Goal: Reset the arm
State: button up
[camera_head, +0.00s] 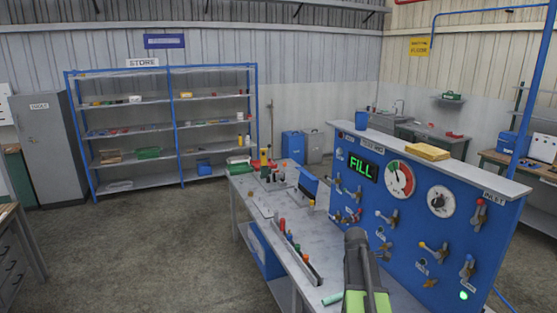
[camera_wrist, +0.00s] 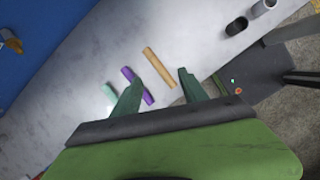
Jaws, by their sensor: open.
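My gripper (camera_wrist: 158,84) shows in the wrist view with its two dark green fingers apart and nothing between them. It points at the grey bench top, where a tan rod (camera_wrist: 159,66), a purple rod (camera_wrist: 136,84) and a pale green rod (camera_wrist: 107,97) lie close to the fingers. In the camera_head view my dark and green arm (camera_head: 362,275) stands over the near end of the bench (camera_head: 300,240). The fingertips are hidden there. A pale green rod (camera_head: 332,298) lies beside the arm.
A blue panel (camera_head: 400,215) with gauges, levers and a FILL display (camera_head: 362,167) rises close to the right of my arm. Open floor (camera_head: 150,250) spreads to the left, before the store shelves (camera_head: 160,130).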

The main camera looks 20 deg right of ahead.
jog(key=w+a+f+b, duration=0.2)
jog(key=a+f, duration=0.1)
jog(key=a, duration=0.6)
jog(key=w+a+f+m+t+y+b, duration=0.1)
jog(key=a+f+b, duration=0.15)
jog(key=a, duration=0.75)
jog(key=w+a+f+b, duration=0.2)
jog(key=a+f, duration=0.1)
jog(key=a, duration=0.6)
jog(key=s+a+f+m+y, duration=0.1)
jog(key=s+a+m, duration=0.4)
jog(key=a+m, duration=0.5)
jog(key=m+y, duration=0.1)
jog(key=m, duration=0.1)
jog(key=shift+s+a+f+m+y, duration=0.15)
jog(key=shift+s+a+m+y, duration=0.05)
jog(key=shift+a+m+y, duration=0.15)
jog(key=shift+c, duration=0.4)
